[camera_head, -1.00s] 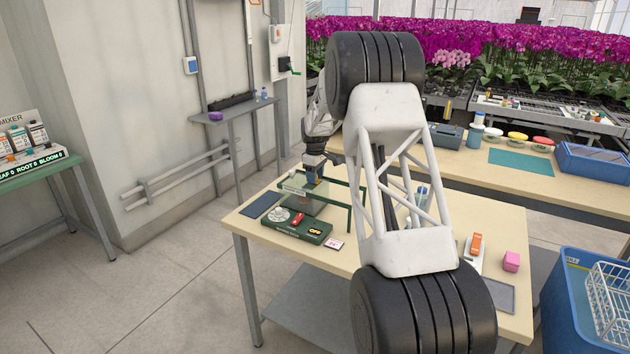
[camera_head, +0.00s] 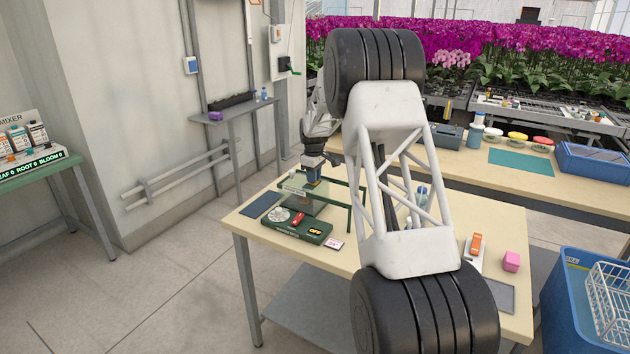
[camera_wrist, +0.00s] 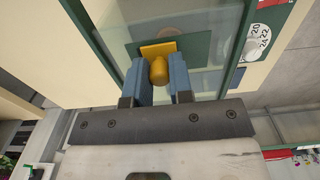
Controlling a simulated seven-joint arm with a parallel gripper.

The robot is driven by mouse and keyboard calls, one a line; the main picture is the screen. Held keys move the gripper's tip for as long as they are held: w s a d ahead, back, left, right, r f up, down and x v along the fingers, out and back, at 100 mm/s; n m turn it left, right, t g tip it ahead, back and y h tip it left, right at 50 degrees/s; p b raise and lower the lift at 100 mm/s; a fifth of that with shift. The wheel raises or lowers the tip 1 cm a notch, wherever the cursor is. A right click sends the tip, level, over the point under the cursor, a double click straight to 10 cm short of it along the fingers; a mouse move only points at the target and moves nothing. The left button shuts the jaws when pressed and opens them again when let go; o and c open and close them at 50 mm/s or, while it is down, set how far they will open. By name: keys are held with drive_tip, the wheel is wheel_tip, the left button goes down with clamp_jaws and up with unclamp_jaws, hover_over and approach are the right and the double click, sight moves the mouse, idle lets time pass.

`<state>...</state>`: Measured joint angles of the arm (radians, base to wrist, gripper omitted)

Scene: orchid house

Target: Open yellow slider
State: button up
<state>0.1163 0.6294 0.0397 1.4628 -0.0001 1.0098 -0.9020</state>
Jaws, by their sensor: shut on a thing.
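The yellow slider (camera_wrist: 158,70) is a knob with a flat yellow plate behind it, on a glass panel with a green frame (camera_wrist: 232,60). In the wrist view my gripper (camera_wrist: 160,76) has its two blue fingers on either side of the knob, shut on it. In the head view my gripper (camera_head: 312,176) is at the top of the green-framed glass stand (camera_head: 349,209) on the wooden table. The slider itself is mostly hidden there by the gripper.
A green box with a dial and an OFF display (camera_head: 296,229) stands in front of the stand. A dark mat (camera_head: 260,205) lies at its left. An orange-topped device (camera_head: 475,246) and a pink cube (camera_head: 511,261) are at the table's right. A blue crate (camera_head: 575,300) is beyond.

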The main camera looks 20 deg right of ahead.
drive_tip(key=shift+s+a, duration=0.85)
drive_tip(key=shift+s, duration=0.05)
drive_tip(key=o, duration=0.7)
drive_tip(key=shift+r, duration=0.1)
drive_tip(key=shift+r, duration=3.4)
